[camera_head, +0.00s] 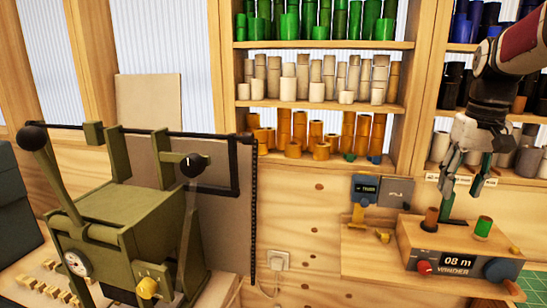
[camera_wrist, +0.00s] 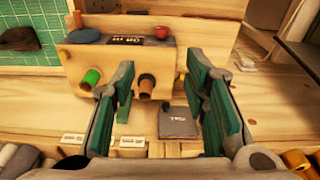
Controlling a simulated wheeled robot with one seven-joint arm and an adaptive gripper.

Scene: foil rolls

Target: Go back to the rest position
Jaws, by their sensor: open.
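My gripper (camera_head: 462,172) hangs at the right of the head view, just above the wooden winder box, with its fingers pointing down. In the wrist view my gripper (camera_wrist: 168,100) is open, its two green-padded fingers wide apart with nothing held between them. The winder box (camera_head: 455,250) has a display reading "08 m", a red knob and a dark blue knob. A green roll (camera_head: 483,228) and a brown roll (camera_head: 431,219) stand on top of it. In the wrist view the green roll (camera_wrist: 90,79) and brown roll (camera_wrist: 146,86) show beyond the fingers.
Shelves (camera_head: 320,105) behind hold many green, cream, orange and blue rolls. An olive-green press (camera_head: 125,235) with levers stands at the left. The wooden ledge (camera_head: 370,255) left of the winder is mostly clear.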

